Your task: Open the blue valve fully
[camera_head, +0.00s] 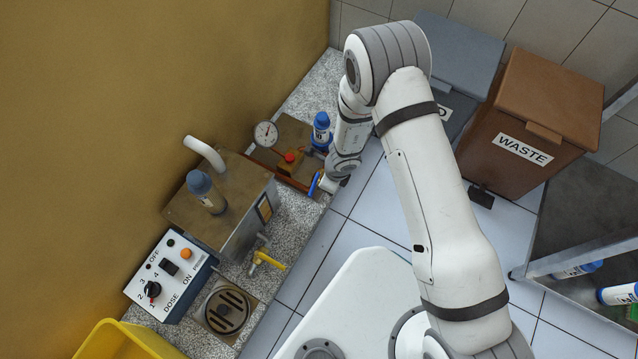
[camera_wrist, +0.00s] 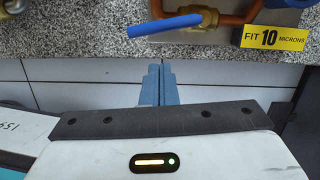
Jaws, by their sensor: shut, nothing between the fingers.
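The blue valve has a blue lever handle (camera_wrist: 165,25) on a brass body (camera_wrist: 208,18) with copper pipe. In the wrist view the lever points left from the body, slightly down, roughly along the pipe. In the head view the blue lever (camera_head: 313,184) shows at the counter's front edge, beside the wrist. My gripper (camera_wrist: 159,68) is shut and empty. Its fingertips sit below the lever in the wrist view, with a visible gap. In the head view the wrist end of my arm largely hides the gripper.
A yellow tag (camera_wrist: 273,38) reading "FIT 10 MICRONS" hangs right of the valve. A yellow-handled tap (camera_head: 268,261), a dosing box (camera_head: 168,276), a gauge (camera_head: 265,134) and a blue-topped filter (camera_head: 321,131) stand along the counter. A brown waste bin (camera_head: 530,125) stands behind my arm.

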